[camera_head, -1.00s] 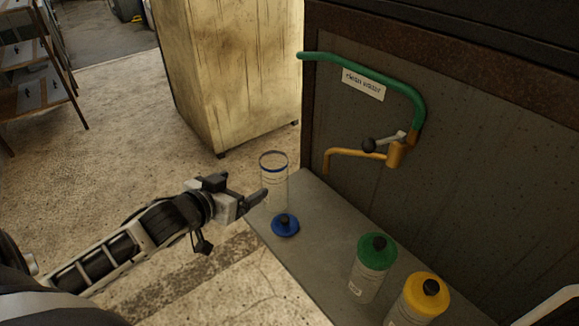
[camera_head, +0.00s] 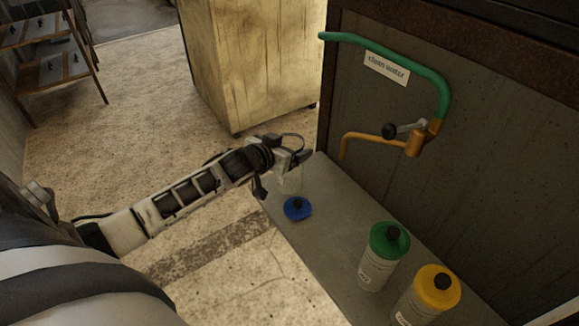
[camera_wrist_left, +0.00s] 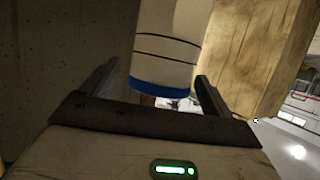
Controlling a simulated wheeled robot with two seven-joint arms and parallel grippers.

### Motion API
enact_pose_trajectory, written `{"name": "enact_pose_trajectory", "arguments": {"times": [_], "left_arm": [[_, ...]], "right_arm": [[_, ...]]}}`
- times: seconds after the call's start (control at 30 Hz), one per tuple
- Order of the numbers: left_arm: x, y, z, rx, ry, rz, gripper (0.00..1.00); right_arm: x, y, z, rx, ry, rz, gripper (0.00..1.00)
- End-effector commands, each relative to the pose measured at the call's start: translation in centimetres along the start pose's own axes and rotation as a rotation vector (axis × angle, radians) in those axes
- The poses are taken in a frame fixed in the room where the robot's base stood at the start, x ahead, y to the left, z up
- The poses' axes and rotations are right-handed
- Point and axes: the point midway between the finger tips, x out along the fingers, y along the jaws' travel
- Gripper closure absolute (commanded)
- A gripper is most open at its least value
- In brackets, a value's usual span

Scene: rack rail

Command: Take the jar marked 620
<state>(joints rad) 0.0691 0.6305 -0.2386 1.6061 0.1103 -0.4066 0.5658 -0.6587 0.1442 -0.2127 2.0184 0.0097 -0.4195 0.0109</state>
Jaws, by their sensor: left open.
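In the left wrist view the jar (camera_wrist_left: 166,50) shows dark lines and a blue band, between the two spread fingers of the left gripper (camera_wrist_left: 160,84). The fingers are open, one on each side of it. A jar with a green lid (camera_head: 382,262) and a jar with a yellow lid (camera_head: 428,297) stand nearer. Their labels are too small to read. My right gripper is not in view.
An orange tap (camera_head: 414,143) with a green pipe (camera_head: 400,62) and a "clean water" sign (camera_head: 386,67) is above. A pale wooden cabinet (camera_head: 250,65) stands behind.

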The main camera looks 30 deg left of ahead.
Motion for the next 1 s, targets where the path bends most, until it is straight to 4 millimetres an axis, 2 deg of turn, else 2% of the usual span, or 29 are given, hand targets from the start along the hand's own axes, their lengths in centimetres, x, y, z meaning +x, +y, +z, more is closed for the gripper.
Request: {"name": "enact_pose_trajectory", "arguments": {"times": [0.1, 0.2, 0.47, 0.57, 0.7, 1.0], "left_arm": [[1.8, -0.1, -0.3, -0.002, 0.001, 0.0, 0.14], [2.7, -0.1, -0.2, -0.001, 0.001, 0.0, 0.14], [3.0, -0.1, -0.2, 0.0, 0.001, 0.001, 0.14], [3.0, -0.1, -0.2, 0.0, 0.0, 0.001, 0.36], [3.0, -0.1, -0.2, 0.0, 0.0, 0.001, 0.75], [2.9, -0.1, -0.5, 0.0, 0.002, 0.001, 0.77]], "right_arm": [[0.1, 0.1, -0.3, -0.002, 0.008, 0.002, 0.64], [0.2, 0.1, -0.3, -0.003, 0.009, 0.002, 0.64], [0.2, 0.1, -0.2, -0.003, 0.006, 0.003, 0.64], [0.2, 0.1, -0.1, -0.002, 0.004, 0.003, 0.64], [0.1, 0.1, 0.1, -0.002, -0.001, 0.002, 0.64], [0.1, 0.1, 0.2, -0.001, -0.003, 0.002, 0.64]]}}
